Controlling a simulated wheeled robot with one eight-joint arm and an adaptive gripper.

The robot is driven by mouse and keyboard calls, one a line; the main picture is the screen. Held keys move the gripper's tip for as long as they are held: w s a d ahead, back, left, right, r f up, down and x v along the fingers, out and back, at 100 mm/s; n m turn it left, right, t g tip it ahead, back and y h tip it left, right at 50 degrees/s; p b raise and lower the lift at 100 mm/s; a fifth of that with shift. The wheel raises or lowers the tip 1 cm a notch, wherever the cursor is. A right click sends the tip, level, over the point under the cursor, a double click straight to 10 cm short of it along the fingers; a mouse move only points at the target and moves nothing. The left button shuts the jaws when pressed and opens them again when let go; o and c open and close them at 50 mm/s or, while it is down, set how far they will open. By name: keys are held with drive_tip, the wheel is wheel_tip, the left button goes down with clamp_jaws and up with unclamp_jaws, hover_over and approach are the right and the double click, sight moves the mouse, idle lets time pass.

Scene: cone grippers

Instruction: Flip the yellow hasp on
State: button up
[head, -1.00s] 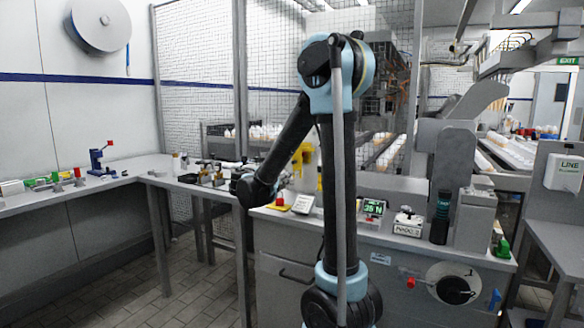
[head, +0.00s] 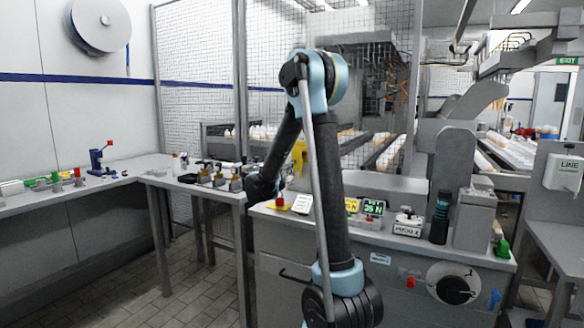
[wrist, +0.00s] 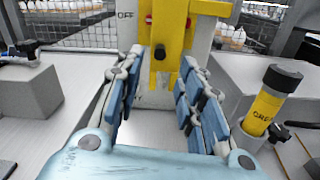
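The yellow hasp (wrist: 172,40) is at the top middle of the wrist view, on a pale upright panel marked OFF on its left side. A yellow arm reaches right from its top, and a small dark knob sits on its front. Nothing is between the fingers. In the head view the fingers are hidden by my arm.
A yellow-labelled cylinder (wrist: 265,100) stands close to the right of my gripper. A grey block (wrist: 25,92) with a black clamp stands at left. In the head view a small display (head: 374,207) and a dark cylinder (head: 440,217) stand on the bench right of my arm.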

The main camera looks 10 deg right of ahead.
drive_tip(key=x, duration=0.7)
clamp_jaws()
drive_tip(key=shift+d, duration=0.1)
